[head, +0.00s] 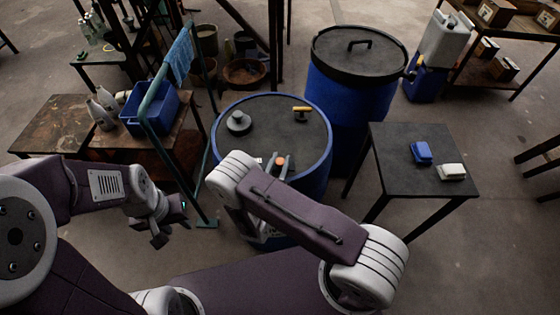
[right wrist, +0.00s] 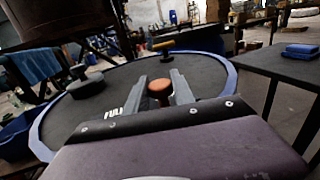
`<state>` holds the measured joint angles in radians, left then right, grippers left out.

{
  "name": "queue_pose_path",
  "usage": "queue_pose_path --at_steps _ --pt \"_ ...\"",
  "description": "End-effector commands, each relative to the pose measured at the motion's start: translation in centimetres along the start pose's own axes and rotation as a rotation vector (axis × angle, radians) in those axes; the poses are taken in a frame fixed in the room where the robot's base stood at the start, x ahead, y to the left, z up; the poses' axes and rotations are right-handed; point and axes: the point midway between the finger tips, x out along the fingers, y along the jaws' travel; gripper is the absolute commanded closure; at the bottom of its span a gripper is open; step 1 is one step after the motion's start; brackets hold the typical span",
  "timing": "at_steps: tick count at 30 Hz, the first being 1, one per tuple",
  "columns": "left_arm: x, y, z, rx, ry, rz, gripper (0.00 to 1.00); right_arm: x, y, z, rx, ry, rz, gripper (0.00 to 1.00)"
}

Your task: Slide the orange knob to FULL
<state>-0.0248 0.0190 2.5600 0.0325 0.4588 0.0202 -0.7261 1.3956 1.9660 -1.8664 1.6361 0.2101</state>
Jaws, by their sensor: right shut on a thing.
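The orange knob (head: 279,160) stands on the near part of the dark, blue-rimmed vat lid (head: 285,130). In the right wrist view the knob (right wrist: 160,86) sits between the two grey fingers of my right gripper (right wrist: 159,92), which is shut on it. White lettering that reads like FULL (right wrist: 113,114) shows left of the knob in that view, partly covered by the gripper. The slot under the knob is hidden. My left gripper (head: 171,226) hangs left of the vat, apart from it, open and empty.
A grey round cap (head: 238,122) and a yellow-handled valve (head: 301,113) stand farther back on the lid. A second blue vat (head: 351,85) is behind. A side table (head: 415,190) at right holds a blue and a white item. A teal rail (head: 150,110) stands at left.

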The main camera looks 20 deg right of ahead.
Motion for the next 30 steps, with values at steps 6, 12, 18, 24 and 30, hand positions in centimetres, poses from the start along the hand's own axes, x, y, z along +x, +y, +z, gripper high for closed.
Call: queue_pose_path --at_steps 6,12,18,24,30 --pt "0.0 0.0 0.0 0.000 0.000 0.000 0.64 0.0 0.0 0.0 0.001 0.001 0.000 1.00" --pt "0.0 0.0 0.0 0.000 0.000 0.000 0.64 0.0 0.0 0.0 0.001 0.001 0.000 1.00" --pt "0.0 0.0 0.0 0.000 0.000 0.000 0.64 0.0 0.0 0.0 0.001 0.001 0.000 1.00" --pt "0.0 0.0 0.0 0.000 0.000 0.000 0.64 0.0 0.0 0.0 0.001 0.001 0.000 1.00" --pt "0.6 0.0 0.1 0.000 0.000 0.000 0.64 -0.2 1.1 -0.3 0.005 -0.001 0.003 1.00"
